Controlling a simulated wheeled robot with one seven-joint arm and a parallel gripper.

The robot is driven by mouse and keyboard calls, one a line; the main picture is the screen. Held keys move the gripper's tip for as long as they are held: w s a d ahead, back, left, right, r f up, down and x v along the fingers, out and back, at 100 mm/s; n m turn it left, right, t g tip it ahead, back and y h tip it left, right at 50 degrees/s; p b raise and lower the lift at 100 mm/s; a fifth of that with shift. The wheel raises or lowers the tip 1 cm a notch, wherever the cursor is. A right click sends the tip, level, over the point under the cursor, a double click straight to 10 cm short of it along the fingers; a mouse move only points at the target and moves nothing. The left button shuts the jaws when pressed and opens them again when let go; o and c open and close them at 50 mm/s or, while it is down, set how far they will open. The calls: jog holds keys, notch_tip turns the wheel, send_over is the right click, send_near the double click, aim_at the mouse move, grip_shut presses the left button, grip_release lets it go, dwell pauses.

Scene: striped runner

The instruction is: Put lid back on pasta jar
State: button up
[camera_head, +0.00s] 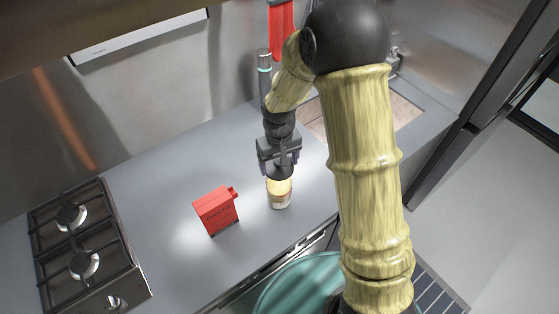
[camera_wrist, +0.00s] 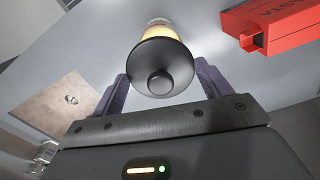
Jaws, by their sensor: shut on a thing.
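The pasta jar (camera_head: 280,194) stands upright on the grey counter, right of the red box. Its pale yellow contents show through the side, and part of it shows in the wrist view (camera_wrist: 165,32). The black round lid (camera_wrist: 160,66) with a central knob is between the two purple fingers of my gripper (camera_wrist: 161,76). My gripper (camera_head: 279,161) is shut on the lid, directly above the jar in the head view. The lid (camera_head: 281,173) covers the jar's mouth from view. I cannot tell whether it rests on the rim or is slightly above it.
A red pasta box (camera_head: 216,210) stands close left of the jar; it also shows in the wrist view (camera_wrist: 278,25). A gas hob (camera_head: 85,245) is at the far left. A sink (camera_head: 400,112) lies behind right. The counter between hob and box is clear.

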jog(key=shift+f+b, duration=1.7)
jog(key=shift+f, duration=0.85)
jog(key=shift+f, duration=0.15)
dwell(0.5)
jog(key=o, duration=1)
jog(key=shift+r+p, duration=2.75)
jog(key=shift+r, duration=0.8)
grip_shut()
